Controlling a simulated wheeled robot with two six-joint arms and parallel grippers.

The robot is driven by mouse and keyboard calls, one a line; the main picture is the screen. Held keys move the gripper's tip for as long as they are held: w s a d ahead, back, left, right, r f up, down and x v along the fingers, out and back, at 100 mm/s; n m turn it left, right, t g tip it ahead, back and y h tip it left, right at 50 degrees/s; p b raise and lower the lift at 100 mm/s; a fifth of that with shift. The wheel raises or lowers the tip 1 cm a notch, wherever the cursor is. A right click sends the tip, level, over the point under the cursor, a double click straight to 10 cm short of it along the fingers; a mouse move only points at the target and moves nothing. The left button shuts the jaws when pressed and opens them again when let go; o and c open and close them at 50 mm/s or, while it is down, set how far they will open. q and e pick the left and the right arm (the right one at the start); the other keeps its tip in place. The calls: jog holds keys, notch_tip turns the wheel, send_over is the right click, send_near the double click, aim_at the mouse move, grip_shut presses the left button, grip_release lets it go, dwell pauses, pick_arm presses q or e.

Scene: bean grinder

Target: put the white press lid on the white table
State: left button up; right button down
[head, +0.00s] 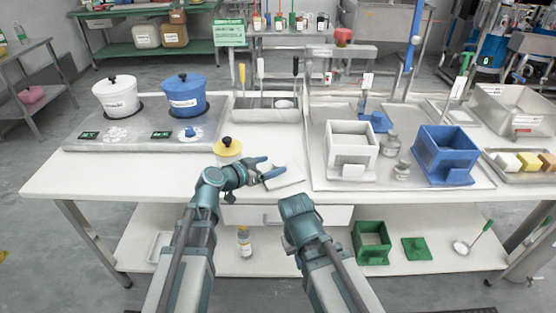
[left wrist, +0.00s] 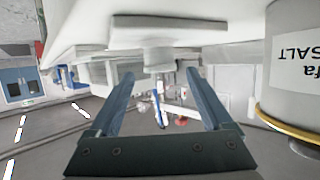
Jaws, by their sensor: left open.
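The white press lid (head: 287,178), a flat square plate with a knob, lies on the white table (head: 110,185) near its front edge. My left gripper (head: 267,168) is open just above the plate, with its fingers on either side of the knob. The left wrist view appears upside down; there the knob (left wrist: 158,58) sits between the two open fingers (left wrist: 158,95), apart from both. The end of my right arm (head: 299,208) is in front of the table edge, and its fingers cannot be made out. The white press box (head: 348,165) stands to the right.
A blue press box (head: 447,152) and small glass jars (head: 391,144) stand right. The table's front left is clear.

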pick_arm(q)
jog(key=p+v, duration=0.2)
jog(key=v, duration=0.5)
jog(key=shift+s+a+r, duration=0.1)
jog(key=shift+s, duration=0.05)
